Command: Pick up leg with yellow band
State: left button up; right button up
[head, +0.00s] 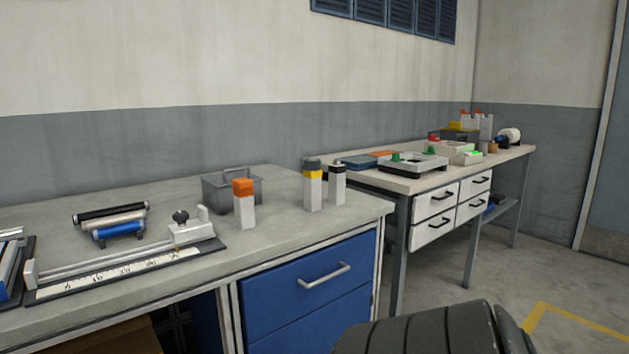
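The leg with the yellow band (313,188) stands upright near the right end of the near workbench. It is a white block with a yellow band under a dark grey top. A white leg with a black top (337,185) stands close on its right, and a white leg with an orange top (244,205) stands to its left, nearer the front. Neither of my grippers is in view.
The near workbench (290,231) has blue drawers. A grey handled box (216,192), rollers (121,229) and a ruled slide jig (125,267) lie left. A second bench (405,184) holds several parts. A dark ribbed shape (430,332), unclear to me, fills the bottom edge.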

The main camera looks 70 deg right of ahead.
aim_at(312, 180)
jog(key=z, duration=2.2)
